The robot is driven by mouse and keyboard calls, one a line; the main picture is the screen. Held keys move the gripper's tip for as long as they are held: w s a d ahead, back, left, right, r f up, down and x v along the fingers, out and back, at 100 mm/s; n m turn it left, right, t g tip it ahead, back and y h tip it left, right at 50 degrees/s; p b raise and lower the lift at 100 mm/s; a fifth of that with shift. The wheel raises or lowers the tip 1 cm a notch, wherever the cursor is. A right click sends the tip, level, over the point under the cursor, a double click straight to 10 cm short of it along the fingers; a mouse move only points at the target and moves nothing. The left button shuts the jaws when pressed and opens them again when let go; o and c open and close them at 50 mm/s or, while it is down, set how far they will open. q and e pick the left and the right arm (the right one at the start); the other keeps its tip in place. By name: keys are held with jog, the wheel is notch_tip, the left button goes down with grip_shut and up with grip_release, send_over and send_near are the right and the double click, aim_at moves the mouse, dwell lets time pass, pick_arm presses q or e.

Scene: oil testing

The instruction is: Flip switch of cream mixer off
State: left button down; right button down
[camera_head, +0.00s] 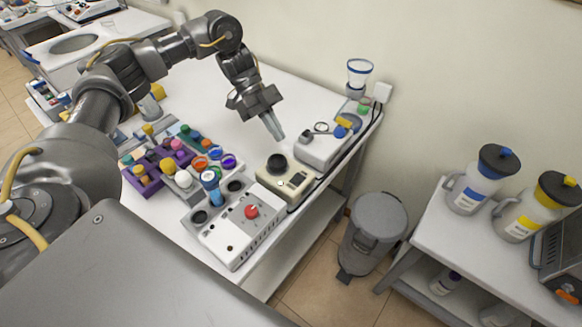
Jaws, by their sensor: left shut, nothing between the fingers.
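The cream mixer (291,186) is a small cream-coloured box on the white table, near its right edge. It has a round black cup (277,164) on top and a small panel at its front right; the switch is too small to make out. My left gripper (280,137) is shut and empty. Its fingertips point down and show just behind the black cup; I cannot tell whether they touch anything. My right gripper is not in view.
A white device with a red knob (251,211) stands in front of the mixer, and a grey-white device (320,149) behind it. Several coloured vials in racks (139,180) stand to the left. A bin (376,225) stands on the floor to the right.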

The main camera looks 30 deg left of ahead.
pick_arm(q)
jog(key=p, duration=0.2)
send_over(298, 181)
jog(key=w+a, duration=0.1)
jog(key=a, duration=0.1)
notch_tip(298, 181, down, 6)
jog(key=shift+a+r, duration=0.15)
jog(key=shift+r, duration=0.05)
notch_tip(298, 181, down, 2)
jog(key=shift+s+a+f, duration=0.1)
jog(key=shift+f, duration=0.1)
jog(key=shift+a+f, duration=0.1)
jog(key=shift+f, duration=0.7)
